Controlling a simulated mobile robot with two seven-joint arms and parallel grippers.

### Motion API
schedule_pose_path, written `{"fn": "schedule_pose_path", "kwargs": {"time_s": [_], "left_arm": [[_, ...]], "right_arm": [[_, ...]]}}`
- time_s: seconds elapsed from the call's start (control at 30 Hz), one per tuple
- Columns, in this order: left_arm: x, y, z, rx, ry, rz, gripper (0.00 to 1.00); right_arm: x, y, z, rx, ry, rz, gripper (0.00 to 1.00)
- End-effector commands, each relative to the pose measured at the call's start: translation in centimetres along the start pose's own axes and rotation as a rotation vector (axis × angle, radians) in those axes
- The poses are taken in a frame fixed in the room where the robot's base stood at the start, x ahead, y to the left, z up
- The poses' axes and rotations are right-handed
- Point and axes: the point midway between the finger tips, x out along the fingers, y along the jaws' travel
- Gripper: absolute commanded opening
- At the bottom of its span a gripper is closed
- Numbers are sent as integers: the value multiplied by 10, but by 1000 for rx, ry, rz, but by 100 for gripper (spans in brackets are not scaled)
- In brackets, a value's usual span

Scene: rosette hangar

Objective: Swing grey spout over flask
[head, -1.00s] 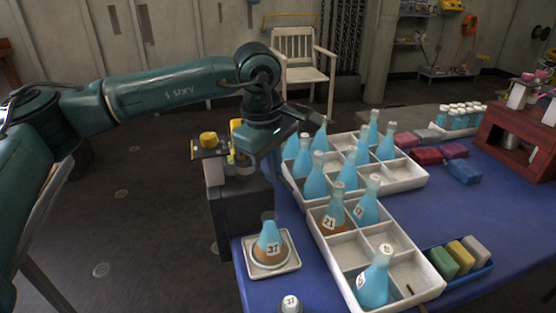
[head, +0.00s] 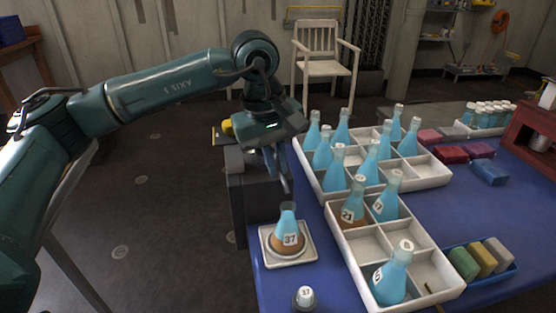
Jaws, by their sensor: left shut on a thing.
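A blue flask labelled 37 (head: 288,235), orange-brown in its lower part, stands upright on a round dish in a square white tray (head: 267,257) at the table's near left corner. My left gripper (head: 281,178) points down above and behind this flask, beside a dark box-shaped stand (head: 248,205). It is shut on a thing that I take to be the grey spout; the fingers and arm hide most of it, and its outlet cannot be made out. I cannot tell whether it is over the flask's mouth. My right gripper is not in view.
White divided crates (head: 358,240) with several blue flasks stand just right of flask 37. A small capped bottle labelled 37 (head: 305,298) is at the near edge. A yellow part (head: 227,127) shows behind the gripper. The blue table (head: 470,215) is clear at centre right.

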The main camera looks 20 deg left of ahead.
Motion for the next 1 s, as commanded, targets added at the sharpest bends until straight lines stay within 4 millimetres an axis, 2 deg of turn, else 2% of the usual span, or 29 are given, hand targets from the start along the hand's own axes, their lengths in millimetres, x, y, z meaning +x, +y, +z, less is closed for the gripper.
{"fn": "schedule_pose_path", "kwargs": {"time_s": [0.27,0.3,0.53,0.83,1.0], "left_arm": [[-1,0,0,1,-2,-1,0],[-1,0,0,1,-2,-1,11],[0,0,0,0,-1,-1,30],[-4,0,0,-1,0,0,30],[-28,1,0,-1,1,3,30]], "right_arm": [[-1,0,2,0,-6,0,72],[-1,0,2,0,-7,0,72],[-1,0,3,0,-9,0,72],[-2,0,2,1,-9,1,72],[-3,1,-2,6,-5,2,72]]}}
